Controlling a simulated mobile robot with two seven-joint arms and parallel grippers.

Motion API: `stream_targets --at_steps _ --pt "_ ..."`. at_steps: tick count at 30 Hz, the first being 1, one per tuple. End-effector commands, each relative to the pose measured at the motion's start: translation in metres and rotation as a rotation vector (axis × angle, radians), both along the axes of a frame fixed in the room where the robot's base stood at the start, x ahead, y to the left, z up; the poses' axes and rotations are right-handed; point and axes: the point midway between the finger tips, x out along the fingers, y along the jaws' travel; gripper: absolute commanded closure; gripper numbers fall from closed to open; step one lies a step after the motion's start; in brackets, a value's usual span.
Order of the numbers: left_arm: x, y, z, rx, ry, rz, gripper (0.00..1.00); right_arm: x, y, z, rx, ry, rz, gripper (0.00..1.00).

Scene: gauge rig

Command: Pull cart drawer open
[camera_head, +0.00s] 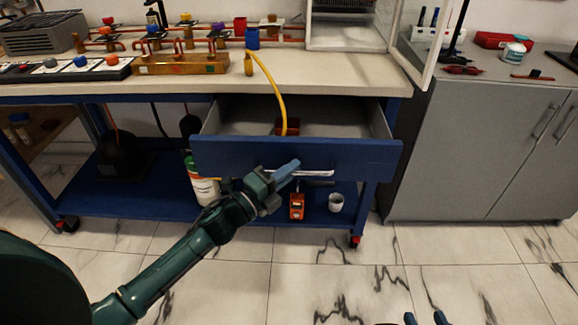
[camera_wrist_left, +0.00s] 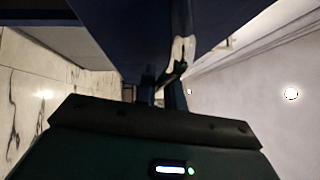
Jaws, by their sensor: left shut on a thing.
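The blue cart drawer (camera_head: 240,155) is pulled out from under the worktop, and its grey inside shows from above. Its pale bar handle (camera_head: 316,173) runs along the front. My left gripper (camera_head: 287,170) is shut on the left part of the handle. The wrist view shows the handle (camera_wrist_left: 178,50) meeting the fingers (camera_wrist_left: 168,92); the exact contact is dark. My right gripper (camera_head: 426,319) shows only its two fingertips, apart and with nothing visible between them, low over the floor at the bottom edge.
A yellow hose (camera_head: 273,82) hangs from the bench into the drawer, beside a reddish box (camera_head: 287,126). The lower shelf (camera_head: 130,198) holds a gas cylinder (camera_head: 203,185), an orange device (camera_head: 297,206) and a cup (camera_head: 336,202). A grey cabinet (camera_head: 470,150) stands right. The floor in front is clear.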

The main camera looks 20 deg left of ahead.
Motion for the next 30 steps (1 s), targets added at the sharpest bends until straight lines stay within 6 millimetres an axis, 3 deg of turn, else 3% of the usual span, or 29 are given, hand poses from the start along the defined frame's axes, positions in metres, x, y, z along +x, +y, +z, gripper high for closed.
stream_targets --at_steps 11,12,19,30 --pt "-0.0014 -0.0002 0.0002 0.000 -0.001 0.000 1.00 0.0009 -0.0011 0.0016 0.002 -0.004 -0.005 0.64" --pt "-0.0014 -0.0002 0.0002 0.000 -0.001 0.000 0.88 0.0012 -0.0010 0.0018 0.003 -0.005 -0.005 0.64" --pt "-0.0013 -0.0002 0.0004 0.000 -0.001 0.000 0.69 0.0022 -0.0003 0.0028 0.003 -0.009 -0.002 0.64" --pt "-0.0081 0.0038 -0.0015 0.000 0.001 0.001 0.67 0.0018 0.0013 0.0031 0.006 -0.008 0.000 0.64"
